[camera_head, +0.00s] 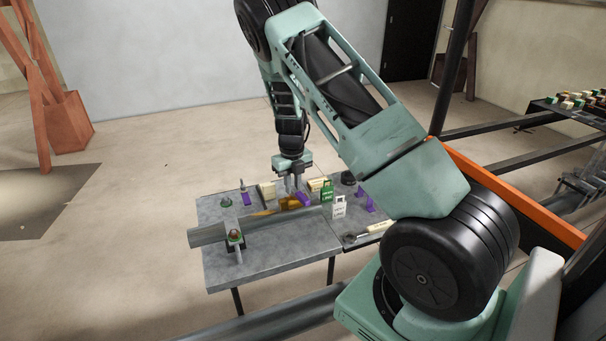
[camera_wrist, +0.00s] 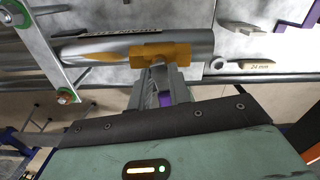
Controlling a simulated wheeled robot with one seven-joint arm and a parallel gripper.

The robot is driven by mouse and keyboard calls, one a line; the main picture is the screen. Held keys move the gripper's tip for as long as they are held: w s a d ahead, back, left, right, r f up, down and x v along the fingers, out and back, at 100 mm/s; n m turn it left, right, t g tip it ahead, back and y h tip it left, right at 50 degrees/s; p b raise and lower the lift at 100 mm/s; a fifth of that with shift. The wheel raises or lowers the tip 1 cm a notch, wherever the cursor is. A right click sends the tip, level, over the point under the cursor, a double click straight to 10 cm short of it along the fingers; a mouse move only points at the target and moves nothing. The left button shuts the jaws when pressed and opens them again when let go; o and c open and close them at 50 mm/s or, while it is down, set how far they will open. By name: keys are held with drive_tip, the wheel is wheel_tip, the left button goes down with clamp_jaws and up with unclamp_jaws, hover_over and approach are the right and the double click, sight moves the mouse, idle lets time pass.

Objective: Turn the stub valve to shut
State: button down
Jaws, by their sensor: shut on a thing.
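The orange-yellow stub valve (camera_head: 289,203) sits on a grey pipe on the grey table. In the wrist view the orange part (camera_wrist: 180,50) lies across the side of a metal pipe (camera_wrist: 100,48). My gripper (camera_head: 296,188) comes down onto it from above. In the wrist view the fingertips of my gripper (camera_wrist: 158,66) are close together at the orange part's lower edge, shut on it. A bit of purple shows between the fingers. The exact hold on the valve is partly hidden by the fingers.
A green tag (camera_head: 327,192) and a white tag (camera_head: 339,206) stand right of my gripper. A purple stand (camera_head: 367,200) is farther right.

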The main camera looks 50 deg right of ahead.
sight(293, 188)
drive_tip(key=shift+r+m+p, duration=0.35)
drive_tip(key=shift+m+p, duration=0.2)
drive_tip(key=shift+m, duration=0.25)
drive_tip(key=c, duration=1.4)
unclamp_jaws()
drive_tip(key=shift+f+b, duration=0.4)
drive_tip(key=shift+b, duration=0.1)
drive_tip(key=shift+c, duration=0.2)
wheel_tip(293, 188, up, 6)
drive_tip(key=p, duration=0.5)
drive_tip(key=shift+r+p, duration=0.15)
drive_tip(key=shift+p, duration=0.15)
wheel_tip(293, 188, up, 17)
drive_tip(key=b, duration=0.5)
drive_tip(key=shift+b, duration=0.4)
